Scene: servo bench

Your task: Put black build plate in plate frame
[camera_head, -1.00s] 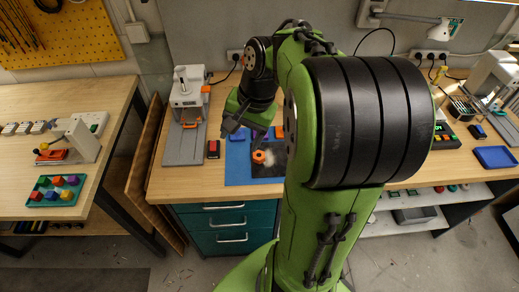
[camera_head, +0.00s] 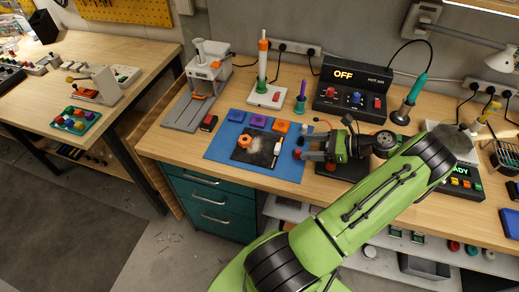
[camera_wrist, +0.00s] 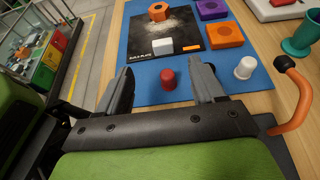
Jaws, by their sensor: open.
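The black build plate (camera_head: 249,157) lies flat on a blue mat (camera_head: 222,148), with a pale dusty patch on it. An orange ring-shaped piece sits on its left part, and a white piece with an orange end lies along its right edge. In the wrist view the build plate (camera_wrist: 148,36) lies beyond my fingers, its lettering facing me. I cannot tell for sure which thing is the plate frame.
Purple and orange square blocks (camera_head: 281,126) line the mat's back edge. The red cylinder (camera_wrist: 168,79) and a white cylinder (camera_wrist: 245,68) stand near my fingers. A grey machine with a long base (camera_head: 187,112) stands left; a hot-air station (camera_head: 352,98) stands behind.

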